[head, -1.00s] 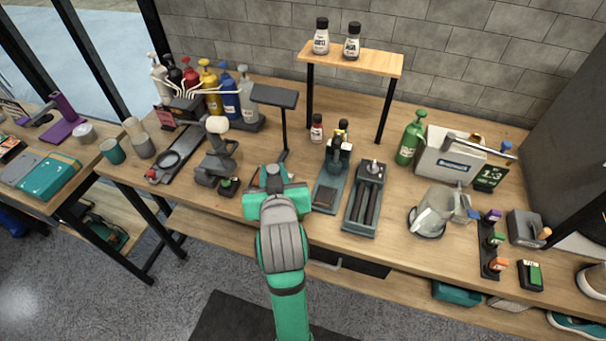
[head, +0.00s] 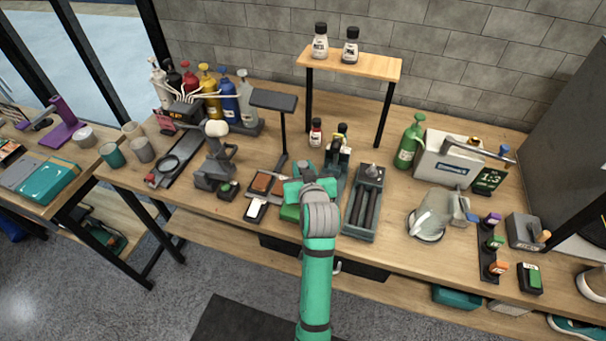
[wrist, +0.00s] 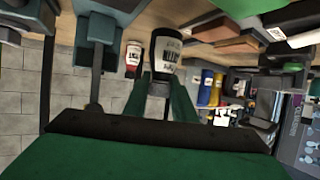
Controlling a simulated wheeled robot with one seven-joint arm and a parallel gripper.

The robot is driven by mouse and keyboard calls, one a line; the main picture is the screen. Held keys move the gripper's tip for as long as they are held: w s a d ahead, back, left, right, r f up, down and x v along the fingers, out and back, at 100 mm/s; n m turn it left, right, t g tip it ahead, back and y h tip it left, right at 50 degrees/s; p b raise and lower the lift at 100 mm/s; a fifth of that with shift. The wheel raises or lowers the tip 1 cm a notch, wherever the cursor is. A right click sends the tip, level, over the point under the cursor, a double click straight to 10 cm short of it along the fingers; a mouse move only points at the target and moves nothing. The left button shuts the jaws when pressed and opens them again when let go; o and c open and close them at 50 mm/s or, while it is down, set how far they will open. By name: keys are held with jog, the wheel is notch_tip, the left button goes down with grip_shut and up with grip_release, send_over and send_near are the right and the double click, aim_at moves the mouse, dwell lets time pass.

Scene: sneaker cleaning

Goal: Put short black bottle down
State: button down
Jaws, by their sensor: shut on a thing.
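My gripper (head: 313,188) is over the front middle of the workbench, just left of the long grey roller tray. The wrist picture appears upside down, so the gap between the bottle and the bench is hard to judge.
A small red-labelled bottle (head: 316,133) stands behind my gripper and also shows in the wrist view (wrist: 132,60). The roller tray (head: 363,210) is close on the right. A brown pad (head: 264,184) and a black stand (head: 281,130) are on the left. Two bottles stand on the raised shelf (head: 345,66).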

jog(key=shift+f, duration=1.55)
jog(key=shift+f, duration=0.15)
jog(key=c, duration=1.5)
grip_release()
jog(key=shift+o, duration=0.2)
jog(key=v, duration=1.2)
